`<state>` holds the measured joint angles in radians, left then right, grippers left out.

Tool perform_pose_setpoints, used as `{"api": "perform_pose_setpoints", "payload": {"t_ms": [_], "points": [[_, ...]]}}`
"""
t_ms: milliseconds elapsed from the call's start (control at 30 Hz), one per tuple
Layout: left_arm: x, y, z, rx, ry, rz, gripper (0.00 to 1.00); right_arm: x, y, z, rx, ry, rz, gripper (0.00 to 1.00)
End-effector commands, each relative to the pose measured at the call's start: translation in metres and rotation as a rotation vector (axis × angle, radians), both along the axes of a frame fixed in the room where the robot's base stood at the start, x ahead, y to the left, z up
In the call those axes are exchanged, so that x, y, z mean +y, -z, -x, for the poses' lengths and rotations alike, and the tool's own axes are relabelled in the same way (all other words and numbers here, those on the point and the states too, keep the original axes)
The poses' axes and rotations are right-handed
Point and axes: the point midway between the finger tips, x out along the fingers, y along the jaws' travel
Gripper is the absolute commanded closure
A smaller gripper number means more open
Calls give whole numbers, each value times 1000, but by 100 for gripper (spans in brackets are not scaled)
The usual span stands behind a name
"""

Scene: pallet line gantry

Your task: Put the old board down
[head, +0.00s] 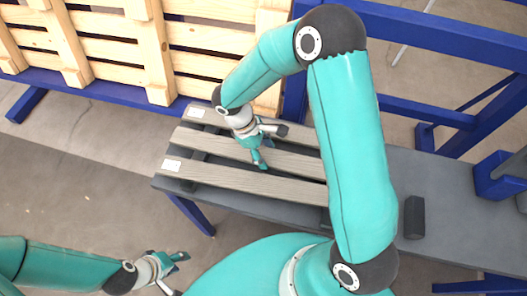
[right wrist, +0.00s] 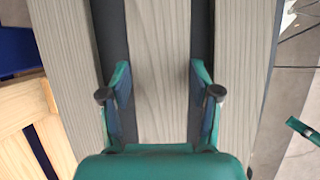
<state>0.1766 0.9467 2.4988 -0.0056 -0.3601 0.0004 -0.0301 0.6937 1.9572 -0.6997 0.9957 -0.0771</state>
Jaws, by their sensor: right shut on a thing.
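Several weathered grey boards lie side by side on the grey bench in the head view. My right gripper (head: 258,155) is over the middle old board (head: 212,146). In the right wrist view my right gripper (right wrist: 158,98) has one finger on each long side of that old board (right wrist: 155,50) and is shut on it. I cannot tell whether the board touches what is under it. My left gripper (head: 179,274) is open and empty, low at the left, apart from the bench. My right arm hides the boards' right ends.
The front board (head: 240,181) and back board (head: 204,114) bear white labels. A pale wooden pallet (head: 155,50) stands at the back left on a blue frame (head: 95,90). The grey bench (head: 450,190) has free room at right, beside a dark block (head: 413,217).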

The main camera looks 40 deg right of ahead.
Motion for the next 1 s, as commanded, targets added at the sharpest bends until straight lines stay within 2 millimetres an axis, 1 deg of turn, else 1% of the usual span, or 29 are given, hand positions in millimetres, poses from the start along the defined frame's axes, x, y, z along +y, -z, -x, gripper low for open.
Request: {"api": "perform_pose_setpoints", "payload": {"t_ms": [167, 267, 300, 433, 733, 833, 933, 1000], "points": [[0, 0, 0, 0, 0, 0, 60, 0, -1, 0, -1, 0, 1, 91], [0, 3, 0, 0, 0, 0, 60, 0, 2, 0, -1, 0, 1, 91], [0, 3, 0, 0, 0, 0, 60, 0, 2, 0, -1, 0, 0, 35], [0, 2, 0, 0, 0, 0, 60, 0, 1, 0, 0, -1, 0, 13], [0, 2, 0, 0, 0, 0, 60, 1, 1, -1, 0, -1, 0, 13], [0, -2, 0, 0, 0, 0, 60, 1, -2, -1, 0, -1, 0, 13], [0, -9, 0, 0, 0, 0, 60, 3, -13, -4, -2, -2, 1, 13], [0, -17, 0, 0, 0, 0, 60, 5, -23, -6, -2, -2, 1, 13]]}}
